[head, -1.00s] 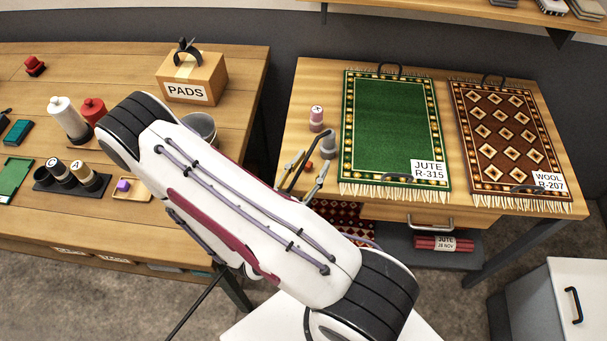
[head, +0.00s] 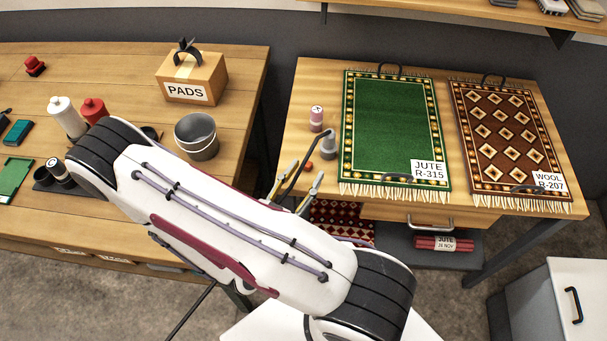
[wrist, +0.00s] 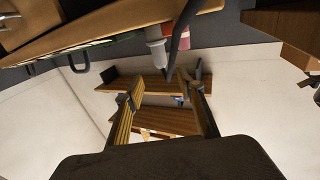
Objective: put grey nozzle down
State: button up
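The grey nozzle (head: 328,145) stands upright on the right-hand wooden table, left of the green rug and near the front edge. In the wrist view, which is turned upside down, the grey nozzle (wrist: 157,52) shows beyond my fingertips, with its base at the tabletop. My gripper (head: 304,176) is open at the table's front left edge, in front of the nozzle. In the wrist view the two fingers of my gripper (wrist: 160,90) are spread wide with nothing held between them. The nozzle is apart from both fingers.
A pink labelled piece (head: 316,118) stands just behind the nozzle. A small orange thing (head: 309,166) lies near the front edge. The green rug (head: 388,125) and brown rug (head: 505,130) fill the table's right. A grey bucket (head: 197,140) stands on the left table.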

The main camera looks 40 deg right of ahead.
aim_at(325, 139)
jog(key=shift+o, duration=0.5)
jog(key=w+d+r+m+g, duration=0.1)
jog(key=d+g, duration=0.1)
jog(key=w+d+r+m+g+y, duration=0.1)
jog(key=w+d+m+g, duration=0.1)
jog(key=w+d+r+m+g+y, duration=0.1)
jog(key=d+r+m, duration=0.1)
jog(key=shift+w+g, duration=0.25)
jog(key=shift+g, duration=0.15)
jog(key=shift+w+a+f+n+y, duration=0.15)
jog(key=shift+a+f+n+y, duration=0.15)
jog(key=shift+f+n+y, duration=0.4)
jog(key=shift+d, duration=0.1)
jog(key=shift+x, duration=1.25)
jog(key=shift+x, duration=2.6)
